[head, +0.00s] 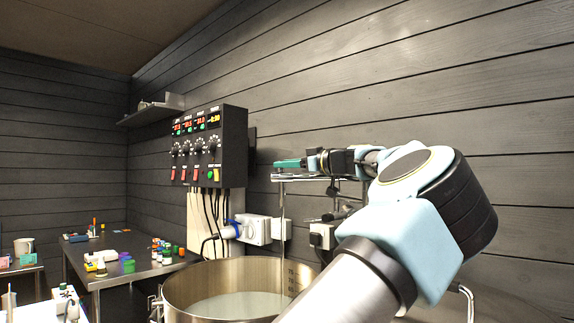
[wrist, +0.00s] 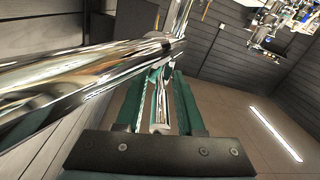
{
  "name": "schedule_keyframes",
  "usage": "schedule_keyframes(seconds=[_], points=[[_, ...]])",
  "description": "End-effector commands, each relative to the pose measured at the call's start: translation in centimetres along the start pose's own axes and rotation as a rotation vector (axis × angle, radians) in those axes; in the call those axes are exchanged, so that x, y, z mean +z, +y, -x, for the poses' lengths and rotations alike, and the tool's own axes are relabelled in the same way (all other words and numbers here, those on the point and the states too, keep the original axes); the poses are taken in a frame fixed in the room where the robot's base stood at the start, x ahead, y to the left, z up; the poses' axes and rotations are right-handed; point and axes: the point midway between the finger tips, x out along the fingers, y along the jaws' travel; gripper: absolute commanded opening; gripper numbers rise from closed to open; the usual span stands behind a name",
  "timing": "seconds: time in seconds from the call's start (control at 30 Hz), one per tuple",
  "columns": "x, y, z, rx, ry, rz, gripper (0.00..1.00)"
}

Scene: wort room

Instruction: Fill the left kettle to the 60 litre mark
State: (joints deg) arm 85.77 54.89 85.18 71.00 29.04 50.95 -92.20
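The left kettle (head: 185,283) is an open steel pot at the bottom middle of the head view. Pale liquid (head: 238,307) lies inside it, its edge a little below the lowest number I can make out on the inner-wall scale (head: 291,281); the numbers are too small to read surely. A chrome spout (head: 310,180) reaches over the kettle, and a thin vertical line drops from its end into the kettle, apparently running water. My gripper (head: 288,163), with teal fingers, is at the spout's top. In the wrist view my gripper (wrist: 160,90) has a chrome rod (wrist: 160,118) between its fingers; contact is unclear.
A black control box (head: 208,145) with red displays, knobs and switches hangs on the wall left of the spout. Cables and a white socket box (head: 252,230) are below it. A side table (head: 120,268) with small bottles stands at left. My arm hides the right side.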

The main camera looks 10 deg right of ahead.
Motion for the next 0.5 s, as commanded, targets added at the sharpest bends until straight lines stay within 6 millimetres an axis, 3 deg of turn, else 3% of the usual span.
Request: schedule_keyframes(seconds=[0.03, 0.2, 0.5], points=[[-0.02, 0.01, 0.02, 0.000, 0.000, 0.000, 0.20], [-0.03, 0.02, 0.03, 0.001, 0.000, 0.000, 0.00], [-0.04, 0.03, 0.04, 0.001, 0.000, 0.001, 0.00]])
